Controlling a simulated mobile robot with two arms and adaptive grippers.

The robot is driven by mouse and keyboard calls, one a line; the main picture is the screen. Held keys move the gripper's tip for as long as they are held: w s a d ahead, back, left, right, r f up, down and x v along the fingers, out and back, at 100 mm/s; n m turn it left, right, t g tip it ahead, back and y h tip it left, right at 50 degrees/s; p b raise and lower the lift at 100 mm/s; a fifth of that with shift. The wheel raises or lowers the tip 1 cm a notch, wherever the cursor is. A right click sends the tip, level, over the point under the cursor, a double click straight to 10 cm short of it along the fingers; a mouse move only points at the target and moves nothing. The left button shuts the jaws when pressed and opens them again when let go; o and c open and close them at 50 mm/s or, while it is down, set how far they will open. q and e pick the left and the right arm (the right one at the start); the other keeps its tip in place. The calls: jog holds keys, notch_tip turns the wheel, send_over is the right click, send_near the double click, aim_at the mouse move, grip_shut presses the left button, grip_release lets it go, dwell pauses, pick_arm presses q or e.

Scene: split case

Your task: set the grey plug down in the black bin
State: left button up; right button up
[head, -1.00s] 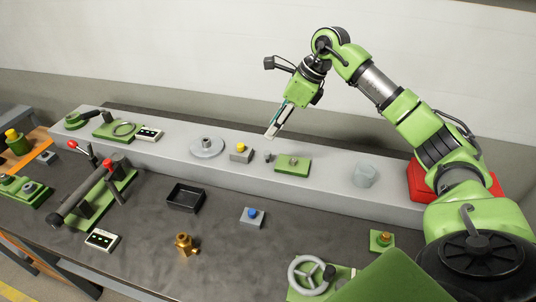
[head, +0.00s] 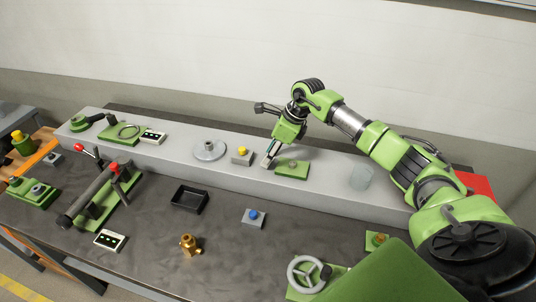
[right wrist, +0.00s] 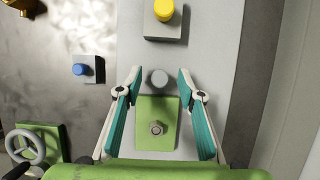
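The grey plug (right wrist: 159,79) is a small grey cylinder standing on the raised grey ledge, beside a green plate with a nut (right wrist: 157,128). My right gripper (head: 268,160) is low over the ledge. In the right wrist view, its teal-padded fingers (right wrist: 160,73) are open, with the plug between their tips and a gap on both sides. I cannot tell how far the tips are above the ledge. In the head view the fingers largely hide the plug. The black bin (head: 189,200) is a shallow, empty square tray on the dark table in front of the ledge. My left gripper is not in view.
A yellow-button box (head: 242,156) and a grey flanged disc (head: 209,151) stand left of the plug on the ledge. A blue-button box (head: 253,218) and a brass fitting (head: 190,246) stand near the bin.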

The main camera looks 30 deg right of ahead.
jog(key=shift+x, duration=0.8)
grip_shut()
jog(key=shift+r, duration=0.1)
